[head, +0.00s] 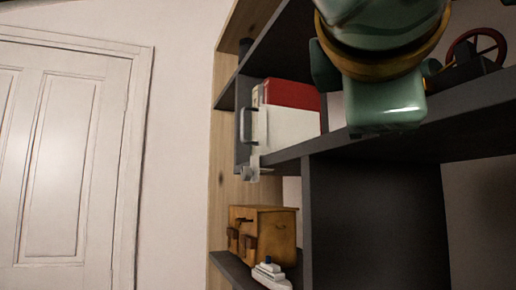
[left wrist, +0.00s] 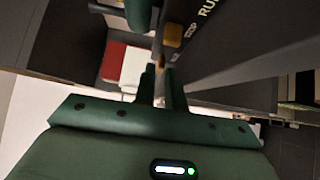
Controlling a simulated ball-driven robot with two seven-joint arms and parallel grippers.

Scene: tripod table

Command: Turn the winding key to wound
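My left gripper (left wrist: 160,72) shows in the left wrist view as two dark green fingers close together with a narrow gap. I cannot tell whether they are shut or hold anything. Just beyond them is a dark panel lettered "RUN" (left wrist: 207,8), with a second, unclear label below it. A small orange-yellow block (left wrist: 173,35) sits at that panel's edge; I cannot tell whether it is the winding key. No winding key is clearly seen in either view. In the head view a green arm link of mine covers the upper middle. My right gripper is in neither view.
Dark shelves (head: 375,215) fill the right of the head view. They hold a red and white box (head: 290,122), a wooden box (head: 275,235), a toy ship (head: 270,275) and a red spoked wheel (head: 487,42). A white door (head: 60,170) stands at left.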

